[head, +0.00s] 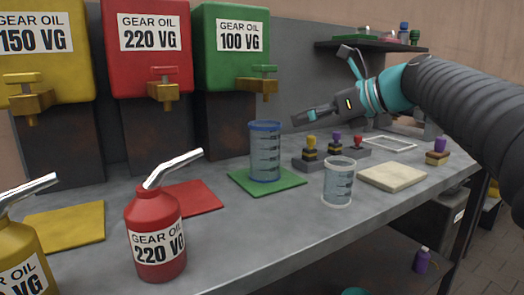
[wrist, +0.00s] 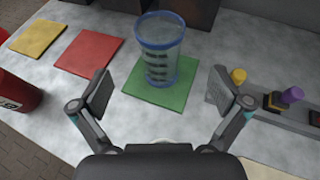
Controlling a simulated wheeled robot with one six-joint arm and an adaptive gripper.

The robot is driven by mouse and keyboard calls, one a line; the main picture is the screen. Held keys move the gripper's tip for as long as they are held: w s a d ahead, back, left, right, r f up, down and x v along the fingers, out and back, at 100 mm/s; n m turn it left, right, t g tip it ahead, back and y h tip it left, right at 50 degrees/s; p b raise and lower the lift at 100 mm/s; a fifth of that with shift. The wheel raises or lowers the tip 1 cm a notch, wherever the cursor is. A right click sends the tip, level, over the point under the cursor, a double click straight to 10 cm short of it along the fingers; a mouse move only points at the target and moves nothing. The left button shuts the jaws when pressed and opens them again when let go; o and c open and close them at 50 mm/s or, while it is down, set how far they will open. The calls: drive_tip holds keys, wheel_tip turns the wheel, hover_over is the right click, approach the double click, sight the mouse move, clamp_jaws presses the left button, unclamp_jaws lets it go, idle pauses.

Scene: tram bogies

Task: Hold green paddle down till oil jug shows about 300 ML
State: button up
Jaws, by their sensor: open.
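The green paddle (head: 264,70) sits on the brass tap of the green "GEAR OIL 100 VG" dispenser (head: 231,75). The oil jug (head: 265,156), clear with a blue rim and dark graduation marks, stands upright on a green mat (head: 240,183) below that tap. No oil level can be made out in it. My gripper (head: 303,117) is to the right of the jug, around rim height, below the paddle and touching neither. In the wrist view my gripper (wrist: 160,93) is open and empty, with the jug (wrist: 158,62) ahead between its fingers.
Yellow (head: 45,45) and red (head: 147,50) dispensers stand left of the green one. A red oil can (head: 155,235) and a yellow can stand in front. A second clear jug (head: 338,183), several stamps (head: 311,152) and a beige pad (head: 392,176) lie right.

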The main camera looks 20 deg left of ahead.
drive_tip(key=c, duration=1)
drive_tip(key=shift+s+a, duration=0.15)
drive_tip(key=shift+a, duration=0.1)
drive_tip(key=c, duration=0.3)
drive_tip(key=shift+n, duration=0.6)
drive_tip(key=s+a+r, duration=0.2)
drive_tip(key=shift+s+a+r, duration=0.1)
drive_tip(key=shift+a+r, duration=0.2)
drive_tip(key=shift+a, duration=0.1)
clamp_jaws()
wheel_tip(320, 180, up, 16)
drive_tip(key=s+d+n+t+h, duration=0.1)
drive_tip(key=n+t, duration=0.4)
drive_tip(key=n, duration=2.5)
drive_tip(key=shift+s+d+t, duration=0.15)
drive_tip(key=shift+d+t, duration=0.1)
drive_tip(key=shift+t, duration=0.05)
